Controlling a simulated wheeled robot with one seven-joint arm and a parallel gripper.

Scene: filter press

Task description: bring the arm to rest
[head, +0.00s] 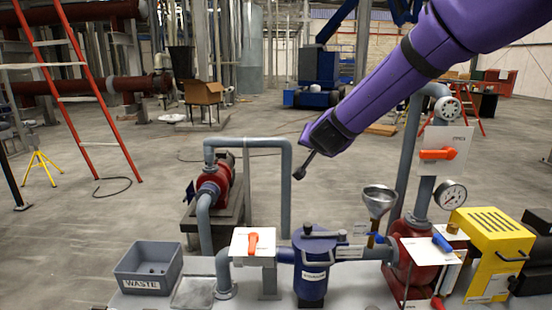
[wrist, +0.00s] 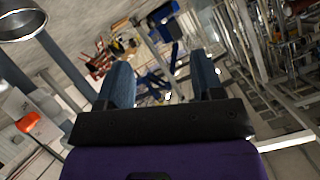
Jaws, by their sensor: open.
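My purple arm comes in from the upper right in the head view. My gripper (head: 305,165) hangs in the air above the bench, pointing down and left, clear of the pipes. In the wrist view my gripper (wrist: 165,82) shows two blue-grey fingers spread apart with nothing between them. Behind them the wrist view shows the room at a tilt, with far machinery. The fingers touch nothing.
Below stand a grey waste bin (head: 148,271), a blue strainer (head: 314,268), a funnel (head: 379,200), a red pump (head: 413,260) and a yellow box (head: 482,255). A grey pipe arch (head: 247,143) rises left of my gripper. An orange-handled valve (head: 437,154) is at right.

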